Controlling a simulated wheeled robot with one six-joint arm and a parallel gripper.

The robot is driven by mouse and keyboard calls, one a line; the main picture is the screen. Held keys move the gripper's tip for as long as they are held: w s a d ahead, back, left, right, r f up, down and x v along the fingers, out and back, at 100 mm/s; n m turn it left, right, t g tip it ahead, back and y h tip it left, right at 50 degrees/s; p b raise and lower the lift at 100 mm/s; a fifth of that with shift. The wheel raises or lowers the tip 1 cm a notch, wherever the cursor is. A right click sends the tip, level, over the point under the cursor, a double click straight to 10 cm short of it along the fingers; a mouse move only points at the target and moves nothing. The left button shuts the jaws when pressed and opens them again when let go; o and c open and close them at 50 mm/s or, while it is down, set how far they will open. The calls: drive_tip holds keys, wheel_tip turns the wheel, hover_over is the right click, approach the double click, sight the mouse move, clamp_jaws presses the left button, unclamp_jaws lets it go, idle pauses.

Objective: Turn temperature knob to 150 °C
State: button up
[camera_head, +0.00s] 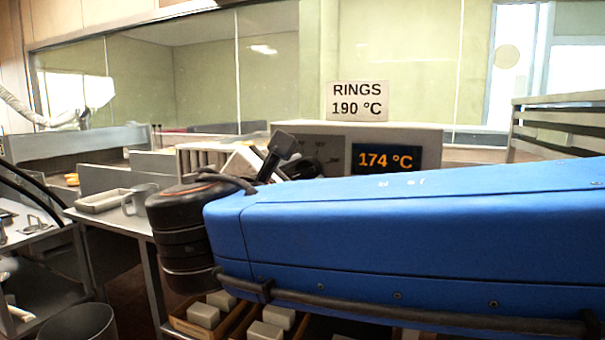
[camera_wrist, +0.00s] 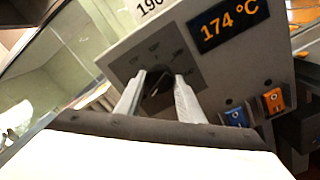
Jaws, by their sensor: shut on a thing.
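The temperature knob (camera_wrist: 158,84) is dark and sits on a grey dial plate with small printed marks in the wrist view. My gripper (camera_wrist: 157,92) is shut on the knob, one pale finger on each side. The display (camera_wrist: 229,24) reads 174 °C in orange; it also shows in the head view (camera_head: 388,159). In the head view the control box (camera_head: 432,134) stands behind my blue arm, which hides its lower part.
A sign (camera_head: 357,101) on top of the box reads RINGS 190 °C. A blue switch (camera_wrist: 236,117) and an orange switch (camera_wrist: 274,101) sit below the display. A grey mug (camera_head: 138,199) and tray (camera_head: 102,200) stand on the bench at left. Crates of pale blocks (camera_head: 203,315) lie below.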

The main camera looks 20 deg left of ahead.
drive_tip(key=shift+o, duration=0.2)
drive_tip(key=shift+f, duration=0.1)
drive_tip(key=o, duration=1)
drive_tip(key=shift+s, duration=0.15)
drive_tip(key=s, duration=0.5)
drive_tip(key=s+a, duration=0.1)
drive_tip(key=s, duration=1.1)
drive_tip(key=shift+a, duration=0.15)
